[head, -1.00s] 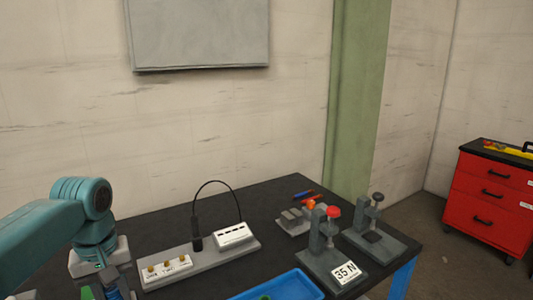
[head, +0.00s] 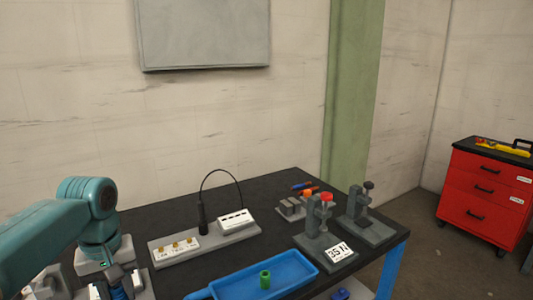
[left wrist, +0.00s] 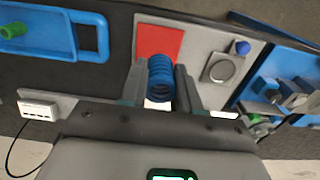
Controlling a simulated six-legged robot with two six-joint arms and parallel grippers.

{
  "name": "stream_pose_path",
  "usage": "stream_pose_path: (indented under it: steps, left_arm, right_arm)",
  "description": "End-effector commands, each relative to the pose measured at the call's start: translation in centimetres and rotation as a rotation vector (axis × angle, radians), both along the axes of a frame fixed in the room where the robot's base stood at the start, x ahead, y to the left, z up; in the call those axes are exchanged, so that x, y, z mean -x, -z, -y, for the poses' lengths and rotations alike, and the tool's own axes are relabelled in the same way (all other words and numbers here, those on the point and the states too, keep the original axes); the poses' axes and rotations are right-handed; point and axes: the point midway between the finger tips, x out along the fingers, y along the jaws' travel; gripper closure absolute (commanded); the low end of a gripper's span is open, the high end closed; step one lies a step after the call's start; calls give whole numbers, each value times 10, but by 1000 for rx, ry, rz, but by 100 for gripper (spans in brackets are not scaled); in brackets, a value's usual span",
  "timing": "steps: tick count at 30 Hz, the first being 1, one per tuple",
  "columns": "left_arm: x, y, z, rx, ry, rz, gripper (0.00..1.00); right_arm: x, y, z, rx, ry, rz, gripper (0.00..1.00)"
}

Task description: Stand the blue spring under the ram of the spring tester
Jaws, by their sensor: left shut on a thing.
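The blue spring (left wrist: 160,76) sits between the two fingers of my left gripper (left wrist: 161,88), which is shut on it. In the head view, my left gripper (head: 117,291) is at the bottom left edge, and only part of the spring shows there. A grey stand marked "35 N" (head: 314,243), with a red knob on top, stands on the right of the table; it looks like the spring tester. It is well to the right of my left gripper. A similar stand with a dark knob (head: 368,231) is beside it. My right gripper is not in view.
A blue tray (head: 222,287) holding a green spring (head: 265,279) lies at the front. A grey base with a white box (head: 236,218) and a cable stands behind it. The wrist view shows a red square (left wrist: 158,42) on a grey plate behind the held spring.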

Motion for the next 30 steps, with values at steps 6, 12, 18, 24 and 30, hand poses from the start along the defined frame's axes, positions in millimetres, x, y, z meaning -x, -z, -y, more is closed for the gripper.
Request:
stream_pose_path:
  steps: [6,12,18,24,30]
  left_arm:
    - [8,31,17,1,58,-8,100]
    - [18,84,40,0,179,-11,100]
    - [36,156,71,0,388,-12,100]
    - [31,185,88,-2,525,-3,100]
    - [27,183,89,-2,539,-3,100]
  right_arm:
    - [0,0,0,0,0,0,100]
    - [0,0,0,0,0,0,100]
    - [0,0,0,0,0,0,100]
    - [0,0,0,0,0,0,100]
    - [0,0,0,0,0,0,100]
